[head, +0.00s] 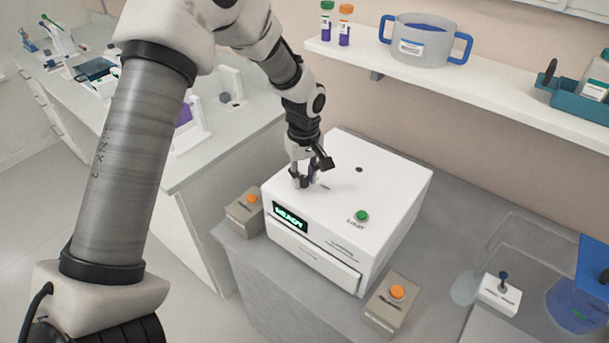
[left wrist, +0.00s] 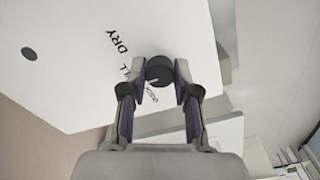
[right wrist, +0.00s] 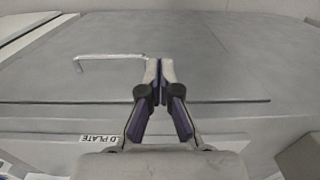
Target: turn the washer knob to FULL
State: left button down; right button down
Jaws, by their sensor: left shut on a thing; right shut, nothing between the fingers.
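The washer (head: 395,183) is a white box with a flat top, a green button (head: 361,215) and a lit display (head: 290,217) that seems to read READY. My left gripper (head: 306,180) reaches down onto its top at the left corner. In the left wrist view the gripper (left wrist: 160,82) is shut on a dark round knob (left wrist: 159,69), one finger on each side. The lettering DRY shows beside the knob; other lettering is partly covered by the knob and fingers. The pointer setting is not clear. My right gripper (right wrist: 158,68) is shut and empty, above a grey surface.
Boxes with orange buttons stand left (head: 245,212) and right (head: 390,304) of the washer. A shelf (head: 480,92) behind holds a grey tub (head: 420,42) and bottles. In the right wrist view, a pale bent handle (right wrist: 112,58) lies near the right fingertips.

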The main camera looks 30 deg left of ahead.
aim_at(303, 177)
pick_arm(q)
jog(key=c, duration=1.1)
grip_release()
jog(key=shift+c, duration=0.2)
jog(key=shift+o, duration=1.4)
jog(key=shift+a+f, duration=0.1)
jog(key=shift+a, duration=0.05)
jog(key=shift+w+a+f, duration=0.1)
jog(key=shift+w+a, duration=0.05)
jog(key=shift+r, duration=0.35)
notch_tip(303, 177, up, 11)
jog(key=shift+r, duration=0.15)
